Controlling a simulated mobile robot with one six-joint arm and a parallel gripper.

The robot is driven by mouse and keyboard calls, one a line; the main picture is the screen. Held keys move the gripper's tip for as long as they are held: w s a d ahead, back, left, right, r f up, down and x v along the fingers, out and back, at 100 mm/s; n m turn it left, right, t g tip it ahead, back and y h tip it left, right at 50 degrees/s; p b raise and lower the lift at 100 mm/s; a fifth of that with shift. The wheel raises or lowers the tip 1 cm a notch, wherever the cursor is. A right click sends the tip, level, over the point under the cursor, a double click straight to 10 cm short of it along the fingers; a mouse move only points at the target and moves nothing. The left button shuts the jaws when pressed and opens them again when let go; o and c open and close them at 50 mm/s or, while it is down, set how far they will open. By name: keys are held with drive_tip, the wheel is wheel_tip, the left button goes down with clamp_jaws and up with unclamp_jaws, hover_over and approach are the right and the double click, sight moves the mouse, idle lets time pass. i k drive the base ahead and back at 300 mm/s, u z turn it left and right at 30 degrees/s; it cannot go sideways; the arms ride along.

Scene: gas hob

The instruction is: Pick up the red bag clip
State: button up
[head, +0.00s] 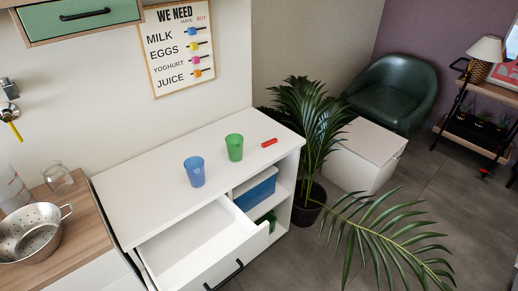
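The red bag clip (269,143) lies flat on the white cabinet top (150,178), near its right end. It is small and elongated, slightly tilted in the picture. A green cup (234,147) stands upright just to its left, apart from it. Nothing covers the clip. My gripper does not show in the head view.
A blue cup (194,171) stands left of the green cup. A drawer (205,250) is pulled open below the top. A plant (315,130) rises beside the cabinet's right end. A metal colander (30,233) sits on the wooden counter at left.

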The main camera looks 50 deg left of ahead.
sight(271, 141)
drive_tip(key=k, duration=1.05)
drive_tip(key=u, duration=0.4)
drive_tip(key=i, duration=1.15)
drive_tip(key=u, duration=1.05)
drive_tip(key=i, duration=1.2)
drive_tip(key=u, duration=0.6)
drive_tip(key=k, duration=0.5)
drive_tip(key=z, duration=0.05)
